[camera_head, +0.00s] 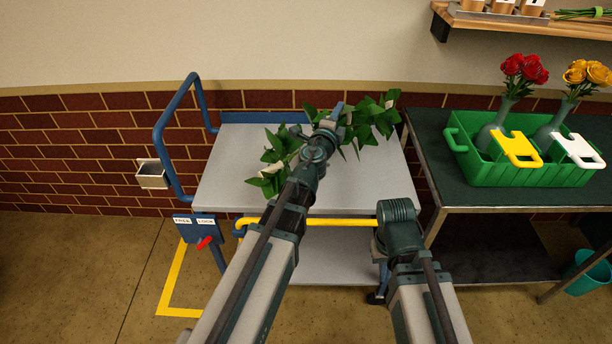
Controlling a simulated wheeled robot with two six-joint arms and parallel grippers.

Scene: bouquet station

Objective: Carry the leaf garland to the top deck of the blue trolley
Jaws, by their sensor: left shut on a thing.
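The leaf garland (271,171), green leaves with a few pale spots, stretches diagonally over the grey top deck (232,172) of the blue trolley. Its right end reaches past the deck's back edge in the picture. My left gripper (334,115) is shut on the middle of the garland, and the wrist hides part of it. I cannot tell whether the garland touches the deck or hangs just above it. My right arm comes in at the lower right and ends at a dark joint before the trolley's front right corner; its gripper does not show.
The trolley has a blue handle (159,135) at left, a yellow front bar (330,222) and a red lever (204,242) beneath a FREE/LOCK sign. At right, a dark table (432,150) bears a green crate (520,177) with vases of red and yellow roses. A brick wall stands behind.

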